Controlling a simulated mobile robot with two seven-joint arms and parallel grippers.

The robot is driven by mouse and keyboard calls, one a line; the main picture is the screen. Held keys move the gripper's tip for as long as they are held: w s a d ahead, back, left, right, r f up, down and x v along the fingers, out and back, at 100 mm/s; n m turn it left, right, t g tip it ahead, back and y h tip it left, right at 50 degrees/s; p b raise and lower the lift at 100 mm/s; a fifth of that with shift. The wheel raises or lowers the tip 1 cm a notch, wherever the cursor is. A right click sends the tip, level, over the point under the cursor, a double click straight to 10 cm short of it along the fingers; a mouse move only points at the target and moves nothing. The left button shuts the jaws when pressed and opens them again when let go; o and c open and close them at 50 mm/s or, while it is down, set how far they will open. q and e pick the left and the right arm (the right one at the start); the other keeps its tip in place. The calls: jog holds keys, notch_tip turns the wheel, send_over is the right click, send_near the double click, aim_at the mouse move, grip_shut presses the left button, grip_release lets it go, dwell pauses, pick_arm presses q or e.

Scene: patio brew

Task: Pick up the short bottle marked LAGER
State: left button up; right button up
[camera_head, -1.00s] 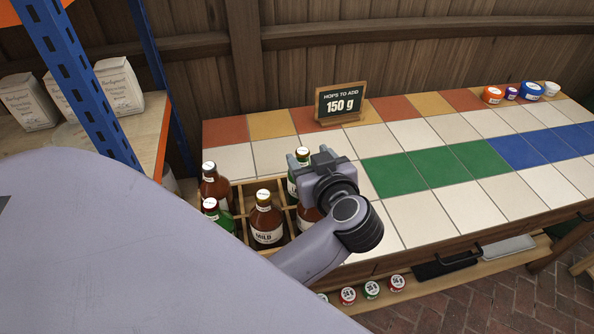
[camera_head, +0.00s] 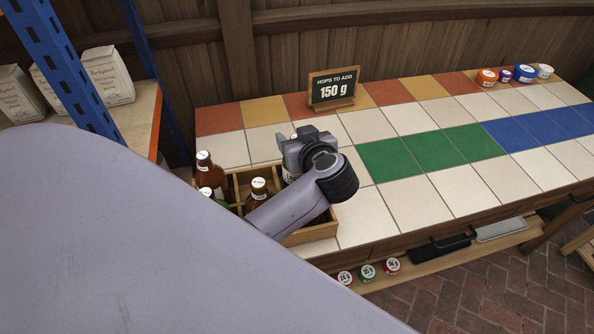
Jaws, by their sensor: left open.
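A wooden crate (camera_head: 314,234) with compartments stands at the table's left end and holds several bottles. A brown bottle (camera_head: 205,166) stands at its back left, with a green bottle (camera_head: 206,193) in front of it. Another brown bottle (camera_head: 258,191) stands near the middle, partly behind my arm. A further bottle (camera_head: 289,174) shows only as a sliver below my left gripper (camera_head: 298,139). No label reads LAGER in this view, so I cannot tell which bottle it is. My left gripper is open above the crate's right part; its fingertips are mostly hidden. My right gripper is out of view.
A sign reading 150 g (camera_head: 333,90) stands at the tiled table's back. Small tubs (camera_head: 487,77) sit at the far right corner. A blue shelf post (camera_head: 65,70) rises at the left. Lidded jars (camera_head: 368,272) sit on the lower shelf. The table's middle is clear.

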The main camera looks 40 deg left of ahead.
pick_arm(q)
grip_shut()
dwell(1.2)
